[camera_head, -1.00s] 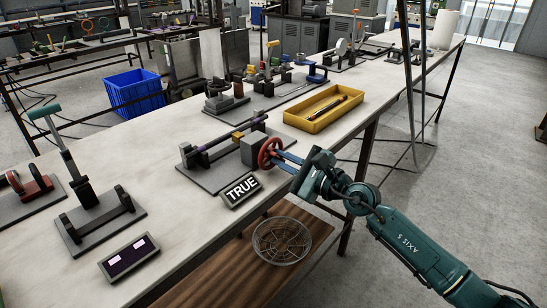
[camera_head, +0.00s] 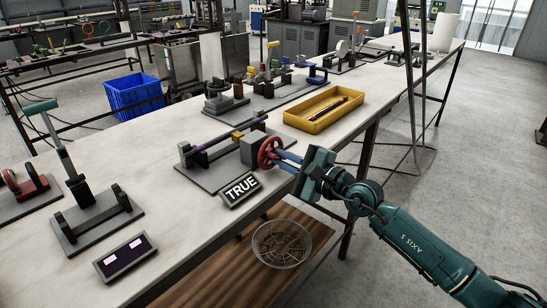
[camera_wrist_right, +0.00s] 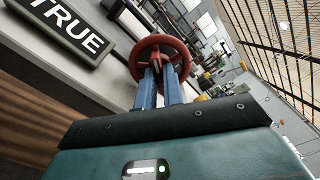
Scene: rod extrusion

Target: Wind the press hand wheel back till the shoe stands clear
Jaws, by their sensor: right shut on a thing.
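The press (camera_head: 207,172) lies on the near bench on a grey plate, with a purple and dark bar along it and a small yellow block (camera_head: 238,135). Its red hand wheel (camera_head: 269,153) is at the right end, beside a dark grey block (camera_head: 254,151). My right gripper (camera_head: 277,157) is shut on the wheel's near side, its blue fingers reaching it from the right. In the right wrist view the fingers meet the middle and lower rim of the red wheel (camera_wrist_right: 163,50). I cannot clearly pick out the shoe or its gap. My left gripper is out of view.
A "TRUE" sign (camera_head: 241,189) stands just in front of the press. A yellow tray (camera_head: 325,109) with a dark tool lies behind the wheel. A lever fixture (camera_head: 97,222) and a small display (camera_head: 126,257) are at left. A wire basket (camera_head: 281,244) sits on the lower shelf.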

